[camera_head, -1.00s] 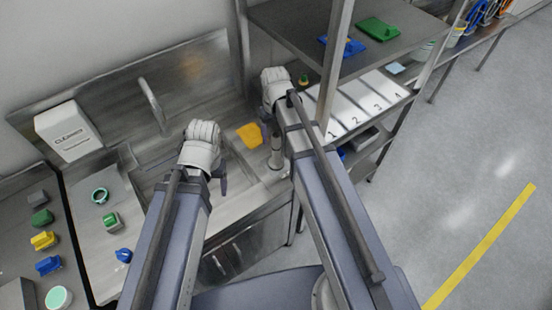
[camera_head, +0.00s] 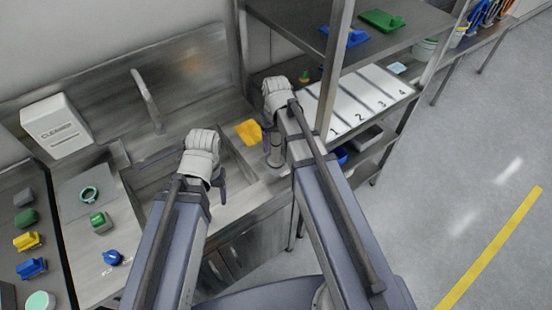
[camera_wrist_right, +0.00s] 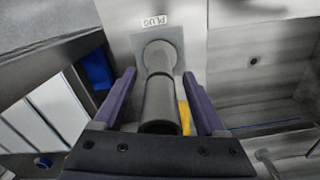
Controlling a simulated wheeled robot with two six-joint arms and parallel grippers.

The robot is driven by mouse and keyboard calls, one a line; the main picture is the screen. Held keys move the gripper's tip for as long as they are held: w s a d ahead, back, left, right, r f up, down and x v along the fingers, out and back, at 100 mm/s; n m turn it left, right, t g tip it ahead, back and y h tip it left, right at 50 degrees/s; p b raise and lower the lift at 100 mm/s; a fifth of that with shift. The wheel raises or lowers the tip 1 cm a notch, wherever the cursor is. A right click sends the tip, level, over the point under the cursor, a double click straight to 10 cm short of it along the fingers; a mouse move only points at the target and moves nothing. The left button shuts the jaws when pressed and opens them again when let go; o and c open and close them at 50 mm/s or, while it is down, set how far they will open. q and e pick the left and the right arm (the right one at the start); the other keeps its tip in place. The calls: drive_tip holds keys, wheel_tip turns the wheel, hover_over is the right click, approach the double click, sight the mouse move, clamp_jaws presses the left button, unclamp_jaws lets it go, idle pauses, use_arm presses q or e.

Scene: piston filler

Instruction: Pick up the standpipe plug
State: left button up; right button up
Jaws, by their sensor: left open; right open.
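The standpipe plug is a grey upright cylinder (camera_head: 275,157) at the right end of the sink counter in the head view. In the right wrist view the plug (camera_wrist_right: 160,100) stands on a grey square under a "PLUG" label (camera_wrist_right: 154,21). My right gripper (camera_wrist_right: 158,78) is open, with one purple finger on each side of the plug and gaps visible; in the head view its fingers (camera_head: 268,138) are mostly hidden by the arm. My left gripper (camera_head: 221,184) is open and empty over the sink, partly hidden by its wrist.
A yellow item (camera_head: 248,132) lies beside the plug. The shelf rack's upright post (camera_head: 333,70) and numbered white board (camera_head: 365,98) are close on the right. A cleaner box (camera_head: 57,125) hangs at left. Small coloured items lie on the left counter.

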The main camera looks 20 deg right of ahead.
drive_tip(key=shift+r, duration=0.1)
drive_tip(key=shift+c, duration=0.4)
clamp_jaws()
idle(0.8)
